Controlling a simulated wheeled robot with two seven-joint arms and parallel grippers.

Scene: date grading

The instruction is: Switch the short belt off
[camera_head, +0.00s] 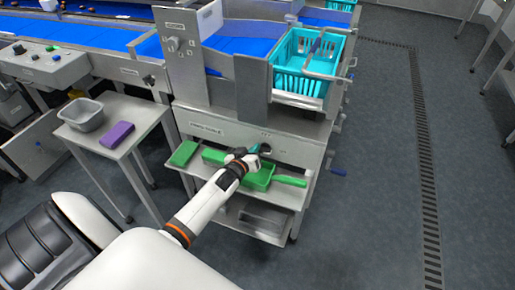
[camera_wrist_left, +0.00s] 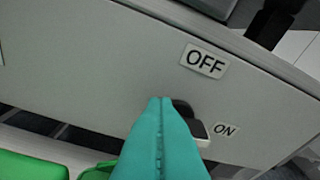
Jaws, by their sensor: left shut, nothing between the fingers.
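The short belt's switch (camera_wrist_left: 196,127) is a small black piece with a pale face on a grey panel (camera_wrist_left: 90,65) in the left wrist view. In the head view my left gripper (camera_head: 258,152) is at the cabinet front. My right gripper is not in view.
Below the panel a shelf holds green trays (camera_head: 259,178) and a green block (camera_head: 184,153). A turquoise crate (camera_head: 308,78) stands above. A side table (camera_head: 105,137) at left carries a grey tub (camera_head: 82,114) and a purple block (camera_head: 117,134). The floor at right is clear.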

